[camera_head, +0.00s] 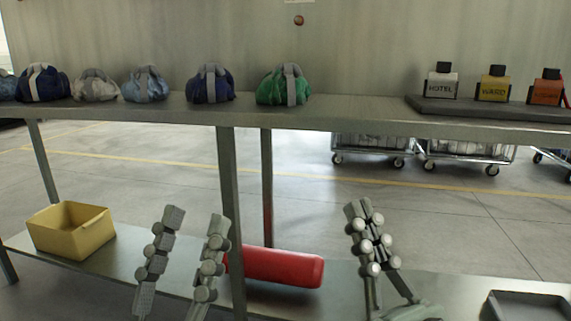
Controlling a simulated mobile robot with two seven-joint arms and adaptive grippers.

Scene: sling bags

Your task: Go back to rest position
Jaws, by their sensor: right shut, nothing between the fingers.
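My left gripper (196,220) is at the lower middle left, pointing up, with its two fingers spread apart and nothing between them. My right gripper (362,208) is at the lower middle right, pointing up, with its fingers together and empty. Both are in front of the bench, below the level of its top in the picture, and apart from the bags. Along the top stand a dark blue bag (42,84), a pale grey bag (96,86), a light blue bag (146,85), a blue bag (211,85) and a green bag (284,86). Another bluish bag (6,86) is cut off at the left edge.
The bench top (350,110) is clear between the green bag and a dark stand (455,106) with HOTEL (441,84), WARD (493,88) and orange (546,91) blocks. The lower shelf holds a yellow bin (70,230), a red roll (280,268) and a dark tray (528,306). Carts (467,149) stand behind.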

